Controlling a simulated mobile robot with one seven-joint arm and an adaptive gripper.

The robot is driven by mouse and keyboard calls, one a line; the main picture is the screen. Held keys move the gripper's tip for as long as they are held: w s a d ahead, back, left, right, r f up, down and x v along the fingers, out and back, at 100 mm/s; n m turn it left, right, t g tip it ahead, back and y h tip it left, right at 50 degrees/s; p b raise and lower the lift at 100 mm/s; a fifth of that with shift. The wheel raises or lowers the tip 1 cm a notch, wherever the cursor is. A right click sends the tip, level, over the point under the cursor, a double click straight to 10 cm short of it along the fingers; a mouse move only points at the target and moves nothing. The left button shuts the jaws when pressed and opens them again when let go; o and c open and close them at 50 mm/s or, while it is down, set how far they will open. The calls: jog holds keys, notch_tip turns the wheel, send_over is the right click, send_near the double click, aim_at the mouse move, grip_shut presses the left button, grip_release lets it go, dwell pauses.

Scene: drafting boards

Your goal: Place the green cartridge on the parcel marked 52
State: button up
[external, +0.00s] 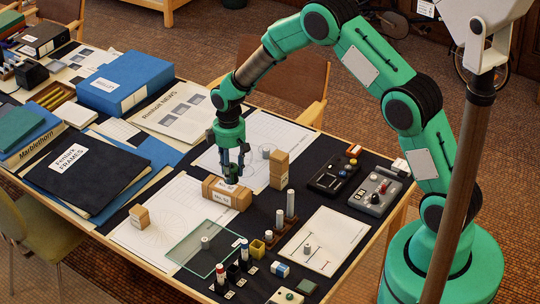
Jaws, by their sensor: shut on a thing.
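My gripper (231,168) points down just above the tan parcel (238,200), whose white label appears to read No. 52. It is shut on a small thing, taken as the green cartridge. The fingers hide most of it and its colour is hard to make out. Its lower end is at or very near the top of the parcel; I cannot tell whether they touch. The parcel lies flat on the dark mat, partly beside a white drawing sheet.
Stacked tan blocks (279,170) stand right of the parcel. A small tan box (139,216) is to its left. A glass plate (205,252), capped cylinders (221,272) and a stepped rack of white pegs (280,234) are in front. Control boxes (375,193) stand at right.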

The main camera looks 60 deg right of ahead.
jog(key=shift+w+d+f, duration=0.1)
jog(key=shift+w+d, duration=0.05)
jog(key=shift+w, duration=1.15)
jog(key=shift+f, duration=0.1)
jog(key=shift+f+b, duration=0.4)
jog(key=shift+f, duration=1.25)
jog(key=shift+f, duration=0.2)
jog(key=o, duration=1.1)
jog(key=shift+o, duration=0.2)
jog(key=shift+r, duration=0.2)
notch_tip(320, 180, up, 12)
jog(key=p, duration=0.1)
jog(key=shift+p, duration=0.35)
